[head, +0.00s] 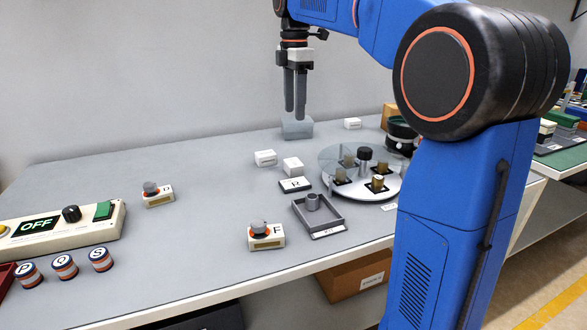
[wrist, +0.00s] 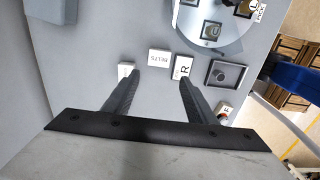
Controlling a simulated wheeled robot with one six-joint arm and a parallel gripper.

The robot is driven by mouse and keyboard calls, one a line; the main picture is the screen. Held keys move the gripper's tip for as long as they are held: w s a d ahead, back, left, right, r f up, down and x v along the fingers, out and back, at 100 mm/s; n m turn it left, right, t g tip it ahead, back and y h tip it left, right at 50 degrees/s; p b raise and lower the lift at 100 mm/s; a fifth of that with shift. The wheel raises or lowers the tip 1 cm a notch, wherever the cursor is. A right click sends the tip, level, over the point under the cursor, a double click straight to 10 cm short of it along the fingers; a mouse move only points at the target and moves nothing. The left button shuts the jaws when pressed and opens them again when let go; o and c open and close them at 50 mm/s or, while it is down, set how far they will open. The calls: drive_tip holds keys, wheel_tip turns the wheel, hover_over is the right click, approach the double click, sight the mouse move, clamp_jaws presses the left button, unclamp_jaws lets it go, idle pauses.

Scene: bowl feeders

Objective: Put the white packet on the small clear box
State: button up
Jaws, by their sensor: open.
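Two small white box-like packets, one on the left (head: 265,158) and one on the right (head: 293,167), sit on the grey table; I cannot tell which one is meant. In the wrist view they lie beyond my fingertips, left packet (wrist: 125,69) and right packet (wrist: 159,57). A grey, slightly see-through box (head: 297,127), perhaps the clear box, stands towards the back wall; it shows at the wrist view's top left (wrist: 52,10). My gripper (head: 295,112) points down, open and empty. In the head view its fingers overlap the box; contact is unclear. The wrist view also shows it (wrist: 160,79).
A round turntable (head: 385,191) stands right of the packets. A black-edged R plate (head: 295,184) and a grey tray (head: 325,221) lie in front. Another white packet (head: 352,123) is at the back. A control panel (head: 62,232) is at far left. The back-left table is clear.

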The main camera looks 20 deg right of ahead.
sight(293, 162)
wheel_tip(293, 162, down, 17)
drive_tip(key=shift+w+a+f, duration=0.1)
idle(0.7)
drive_tip(key=c, duration=0.9)
wheel_tip(293, 162, up, 10)
